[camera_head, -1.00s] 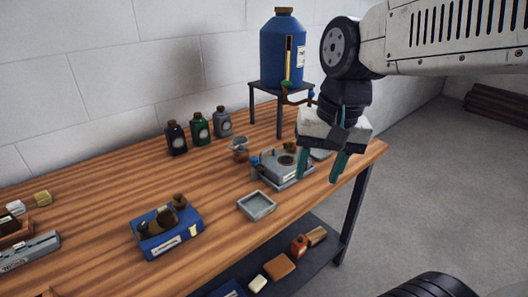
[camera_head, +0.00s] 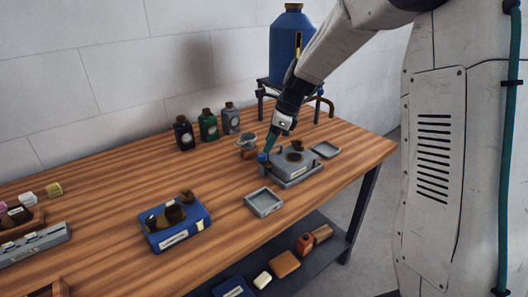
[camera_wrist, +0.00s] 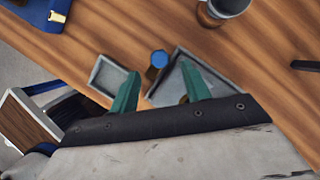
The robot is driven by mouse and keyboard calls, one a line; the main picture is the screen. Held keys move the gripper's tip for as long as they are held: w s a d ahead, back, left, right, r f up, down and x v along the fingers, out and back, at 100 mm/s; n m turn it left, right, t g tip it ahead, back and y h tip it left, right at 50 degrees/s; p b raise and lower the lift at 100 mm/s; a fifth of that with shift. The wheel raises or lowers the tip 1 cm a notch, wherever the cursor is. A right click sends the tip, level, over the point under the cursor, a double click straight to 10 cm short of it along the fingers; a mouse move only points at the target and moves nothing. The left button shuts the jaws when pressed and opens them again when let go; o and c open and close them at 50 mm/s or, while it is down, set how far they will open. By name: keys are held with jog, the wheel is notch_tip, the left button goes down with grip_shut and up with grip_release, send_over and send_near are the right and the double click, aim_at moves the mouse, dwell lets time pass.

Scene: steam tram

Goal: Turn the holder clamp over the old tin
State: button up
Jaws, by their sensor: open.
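The grey holder (camera_head: 297,170) stands on the wooden bench, right of centre in the head view, with a dark round piece (camera_head: 294,157) on top. The clamp's blue knob (camera_head: 262,157) is at the holder's left end. In the wrist view the knob (camera_wrist: 159,58) shows from above, beside the holder plate (camera_wrist: 178,82). My gripper (camera_head: 268,148) is open, low over this end, close to the knob. In the wrist view the knob lies between and a little beyond the two green fingertips (camera_wrist: 157,80). I cannot tell whether they touch it. I cannot clearly pick out the old tin.
A square grey tray (camera_head: 264,203) sits in front of the holder, and another (camera_head: 325,150) behind it. A small grey cup (camera_head: 248,140) stands close left. A blue tank (camera_head: 284,45) on a stand is behind. Several bottles (camera_head: 208,126) and a blue box (camera_head: 174,222) stand left.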

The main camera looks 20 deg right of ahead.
aim_at(262, 155)
jog(key=x, duration=0.5)
jog(key=shift+c, duration=0.4)
jog(key=c, duration=0.9)
